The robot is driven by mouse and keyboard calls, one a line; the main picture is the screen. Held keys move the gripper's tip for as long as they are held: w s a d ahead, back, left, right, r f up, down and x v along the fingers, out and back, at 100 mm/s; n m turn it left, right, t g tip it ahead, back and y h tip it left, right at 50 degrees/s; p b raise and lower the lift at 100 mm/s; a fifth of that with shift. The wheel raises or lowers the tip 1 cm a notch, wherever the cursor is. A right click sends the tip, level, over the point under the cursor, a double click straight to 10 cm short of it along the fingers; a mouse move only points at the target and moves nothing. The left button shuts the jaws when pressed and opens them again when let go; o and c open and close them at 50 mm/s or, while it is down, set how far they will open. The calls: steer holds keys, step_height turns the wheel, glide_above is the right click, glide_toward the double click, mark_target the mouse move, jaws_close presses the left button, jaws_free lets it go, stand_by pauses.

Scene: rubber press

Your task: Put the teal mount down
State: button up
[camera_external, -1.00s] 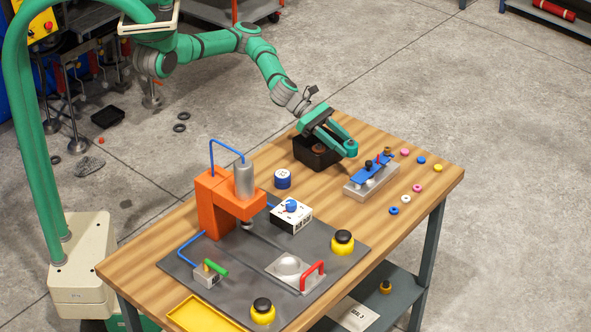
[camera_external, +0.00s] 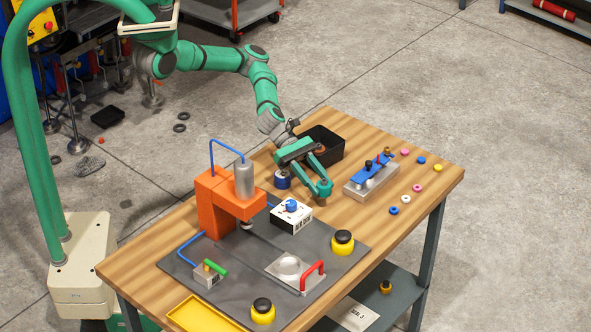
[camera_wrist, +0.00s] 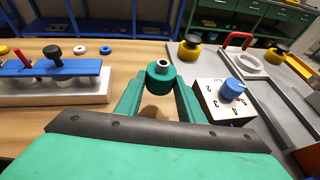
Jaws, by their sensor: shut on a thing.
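The teal mount (camera_wrist: 158,78) is a round teal piece with a pale metal centre. In the wrist view it sits between the fingertips of my gripper (camera_wrist: 158,85), which is shut on it. In the external view, the mount (camera_external: 324,187) shows at the end of my gripper (camera_external: 318,184), over bare wood between the black bin and the grey mat. I cannot tell whether its underside touches the table.
The black bin (camera_external: 326,137) is behind my gripper. A grey block with a blue bar (camera_external: 370,177) stands to the right. A white box with a blue knob (camera_external: 291,214) is close in front. An orange press (camera_external: 212,205) stands on the grey mat (camera_external: 322,232).

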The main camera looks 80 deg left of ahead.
mark_target(317, 204)
steer(key=shift+f, duration=1.5)
steer(key=shift+f, duration=0.65)
steer(key=o, duration=1.1)
steer(key=shift+f, duration=0.1)
steer(key=shift+o, duration=0.2)
steer(key=shift+r, duration=0.4)
steer(key=v, duration=1.2)
steer(key=shift+r, duration=0.3)
steer(key=shift+a, duration=0.1)
